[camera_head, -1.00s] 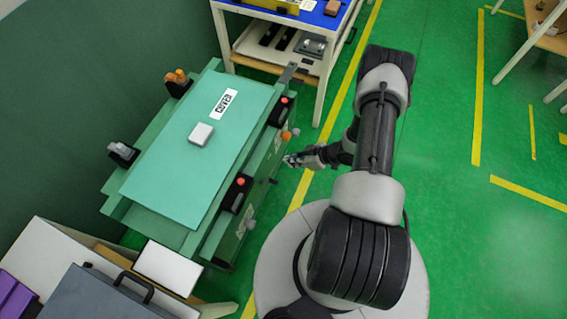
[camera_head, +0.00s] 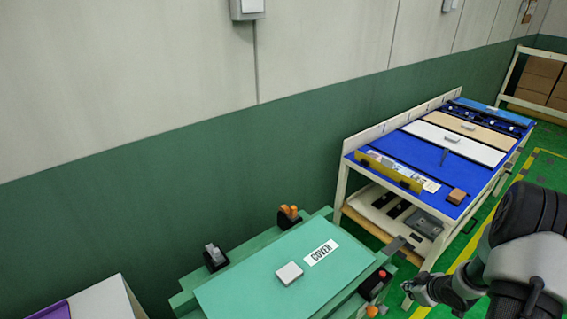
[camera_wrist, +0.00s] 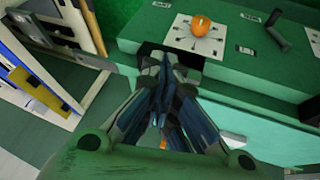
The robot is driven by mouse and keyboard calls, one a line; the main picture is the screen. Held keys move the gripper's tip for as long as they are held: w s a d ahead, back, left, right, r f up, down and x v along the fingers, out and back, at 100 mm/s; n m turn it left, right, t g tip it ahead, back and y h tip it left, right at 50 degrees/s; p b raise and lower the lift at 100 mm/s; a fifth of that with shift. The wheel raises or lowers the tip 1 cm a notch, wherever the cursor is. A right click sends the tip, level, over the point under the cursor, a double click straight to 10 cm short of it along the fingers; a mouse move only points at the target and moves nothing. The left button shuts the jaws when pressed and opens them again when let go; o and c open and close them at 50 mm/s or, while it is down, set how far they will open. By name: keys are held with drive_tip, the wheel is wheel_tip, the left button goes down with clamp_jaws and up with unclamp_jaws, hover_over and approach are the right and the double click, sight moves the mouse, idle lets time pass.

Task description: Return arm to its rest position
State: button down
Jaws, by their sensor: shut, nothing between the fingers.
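My gripper (camera_head: 410,288) shows at the lower right of the head view, beside the right end of the green fixture. In the wrist view its fingers (camera_wrist: 168,62) are together with nothing between them. My arm is folded at the right edge of the head view and partly cut off. The teal cover panel (camera_head: 270,280) labelled COVER lies on the green fixture (camera_head: 318,218), with a small white block on it. An orange clip (camera_head: 289,214) and a grey clip (camera_head: 214,254) stand along the fixture's far edge. A red-topped black clip (camera_head: 375,283) is at its near side.
A blue-topped workbench (camera_head: 400,150) with a lower shelf stands behind, near my arm. In the wrist view, an orange knob (camera_wrist: 200,26) on a white dial and a dark lever (camera_wrist: 272,24) sit on the green fixture close to the fingers.

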wheel_tip(320, 180, up, 16)
drive_tip(key=w+m+h, duration=0.1)
drive_tip(key=m+h, duration=0.1)
drive_tip(key=h, duration=0.1)
drive_tip(key=s+a+r+m+h, duration=0.1)
drive_tip(key=s+a+r, duration=0.15)
drive_tip(key=r, duration=0.35)
drive_tip(key=s+a+r+m+h, duration=0.1)
drive_tip(key=s+a+r, duration=0.1)
drive_tip(key=a+r, duration=0.3)
drive_tip(key=s+a+r+m+y, duration=0.1)
drive_tip(key=s+a+r, duration=0.3)
drive_tip(key=s+a, duration=0.4)
drive_tip(key=s+a+r+m+g+y, duration=0.1)
drive_tip(key=s+a+r+y, duration=0.2)
drive_tip(key=s+a, duration=0.6)
drive_tip(key=s+r, duration=0.1)
drive_tip(key=s, duration=0.4)
drive_tip(key=shift+a+g, duration=0.15)
drive_tip(key=shift+g, duration=0.15)
drive_tip(key=shift+s, duration=0.1)
